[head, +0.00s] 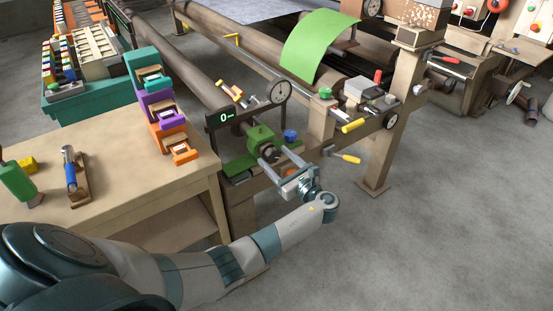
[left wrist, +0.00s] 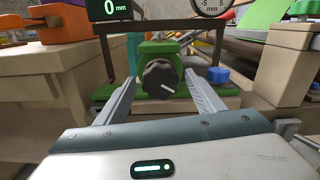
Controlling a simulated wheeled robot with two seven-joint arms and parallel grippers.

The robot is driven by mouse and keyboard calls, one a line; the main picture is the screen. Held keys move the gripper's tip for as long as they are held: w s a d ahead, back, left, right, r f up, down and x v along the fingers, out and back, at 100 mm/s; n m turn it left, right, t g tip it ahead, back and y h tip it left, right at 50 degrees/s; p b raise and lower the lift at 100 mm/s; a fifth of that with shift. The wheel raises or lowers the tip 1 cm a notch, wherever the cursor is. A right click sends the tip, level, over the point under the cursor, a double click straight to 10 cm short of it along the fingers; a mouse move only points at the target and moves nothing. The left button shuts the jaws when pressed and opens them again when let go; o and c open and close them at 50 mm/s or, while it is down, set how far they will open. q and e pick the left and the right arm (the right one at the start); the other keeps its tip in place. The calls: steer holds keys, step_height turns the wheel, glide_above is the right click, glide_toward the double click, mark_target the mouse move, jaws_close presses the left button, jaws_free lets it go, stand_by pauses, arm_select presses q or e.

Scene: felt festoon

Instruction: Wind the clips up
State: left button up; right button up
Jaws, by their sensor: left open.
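A dark round knob with a white pointer line (left wrist: 161,77) sits on the front of a green block (left wrist: 158,48); the block also shows in the head view (head: 260,135). My left gripper (head: 280,160) is open, its two fingers reaching toward the knob, one on each side of it. In the left wrist view there are gaps between the fingers and the knob; I cannot tell how deep they reach. A digital display (head: 226,116) above reads 0 mm. I cannot make out the clips for certain. My right gripper is not in view.
A round dial gauge (head: 279,91) stands above the block, and a blue knob (head: 290,136) is beside it. A green sheet (head: 318,45) hangs over the machine's roller. A wooden bench (head: 110,190) with stacked coloured trays stands left.

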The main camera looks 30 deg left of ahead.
arm_select(q)
steer(key=shift+c, duration=0.7)
steer(key=c, duration=0.9)
